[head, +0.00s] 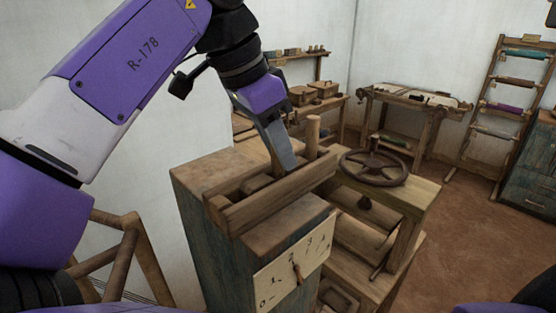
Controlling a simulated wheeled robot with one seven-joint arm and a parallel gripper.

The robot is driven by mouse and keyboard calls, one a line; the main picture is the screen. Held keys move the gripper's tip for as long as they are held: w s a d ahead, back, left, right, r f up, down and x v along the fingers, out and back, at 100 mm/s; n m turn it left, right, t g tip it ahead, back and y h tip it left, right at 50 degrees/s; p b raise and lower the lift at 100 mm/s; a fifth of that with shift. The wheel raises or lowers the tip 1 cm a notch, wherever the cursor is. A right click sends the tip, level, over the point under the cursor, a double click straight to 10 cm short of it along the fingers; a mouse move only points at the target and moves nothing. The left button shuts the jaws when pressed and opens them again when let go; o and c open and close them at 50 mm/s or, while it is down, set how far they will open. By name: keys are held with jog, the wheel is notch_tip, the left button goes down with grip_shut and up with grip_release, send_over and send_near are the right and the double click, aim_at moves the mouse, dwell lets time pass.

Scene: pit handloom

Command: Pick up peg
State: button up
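An upright round wooden peg (313,137) stands at the right end of a wooden trough (270,200) on top of a blue-sided box. My gripper (287,163) points down into the trough, just left of the peg. A gap shows between the visible finger and the peg. Only one grey finger shows clearly, so I cannot tell whether the gripper is open or shut. Its tips and the peg's lower end are partly hidden by the trough's front wall. A small wooden piece (258,183) lies in the trough left of the gripper.
A dial plate (294,264) with a pointer is on the box front. A handwheel (373,167) stands on a wooden frame close to the right. A bench with boxes (314,92), a table (405,98) and a ladder rack (508,100) stand behind. Brown floor (465,220) is open at right.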

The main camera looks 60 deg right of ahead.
grip_shut()
jog(key=shift+r, duration=0.1)
